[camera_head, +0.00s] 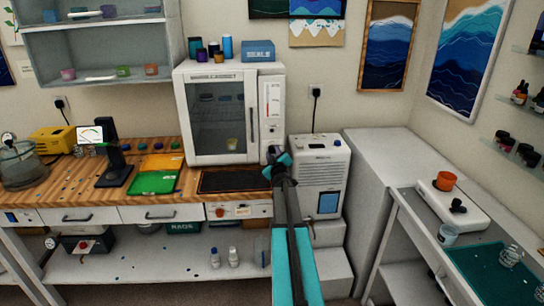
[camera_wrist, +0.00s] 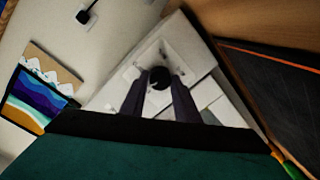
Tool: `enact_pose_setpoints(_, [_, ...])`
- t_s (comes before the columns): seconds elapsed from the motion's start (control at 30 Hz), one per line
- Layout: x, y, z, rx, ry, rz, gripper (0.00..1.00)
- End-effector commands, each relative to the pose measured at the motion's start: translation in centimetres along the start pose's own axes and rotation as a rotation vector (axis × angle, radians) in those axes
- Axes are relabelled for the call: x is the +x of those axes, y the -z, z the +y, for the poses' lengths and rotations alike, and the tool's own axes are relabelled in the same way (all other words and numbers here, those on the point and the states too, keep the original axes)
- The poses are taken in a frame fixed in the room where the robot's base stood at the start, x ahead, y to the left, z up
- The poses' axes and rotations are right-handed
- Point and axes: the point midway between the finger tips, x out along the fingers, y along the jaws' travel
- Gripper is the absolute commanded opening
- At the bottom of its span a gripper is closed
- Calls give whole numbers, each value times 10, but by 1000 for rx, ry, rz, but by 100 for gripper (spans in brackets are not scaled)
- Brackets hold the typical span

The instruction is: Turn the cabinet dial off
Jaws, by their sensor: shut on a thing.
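The white cabinet (camera_head: 238,73) with a glass door stands on the wooden bench in the head view. Its control panel is a narrow strip on the right of the door. In the wrist view a round black dial (camera_wrist: 160,77) sits on a white face, between the tips of my gripper (camera_wrist: 158,92). The fingers are closed on the dial from both sides. In the head view my gripper (camera_head: 277,155) is at the lower right of the cabinet, and it hides the dial there. The dial's marking cannot be read.
A white dehumidifier-like unit (camera_head: 319,172) stands just right of my arm. A dark mat (camera_head: 235,180) lies on the bench before the cabinet. A blue box (camera_head: 258,51) and several cups are on top of the cabinet. A white side counter (camera_head: 375,150) stands to the right.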

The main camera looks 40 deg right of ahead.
Motion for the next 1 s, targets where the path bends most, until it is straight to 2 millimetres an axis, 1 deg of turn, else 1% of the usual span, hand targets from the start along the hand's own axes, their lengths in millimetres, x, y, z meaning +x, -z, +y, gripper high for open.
enact_pose_setpoints(0.03, [2, 4, 1, -41, -2, 7, 6])
enact_pose_setpoints(0.2, [2, 4, 1, -171, -4, -2, 6])
enact_pose_setpoints(0.43, [2, 5, 2, -283, -7, -9, 6])
enact_pose_setpoints(0.67, [2, 6, 2, -323, -7, -12, 6])
enact_pose_setpoints(1.0, [2, 6, 2, -325, -7, -13, 6])
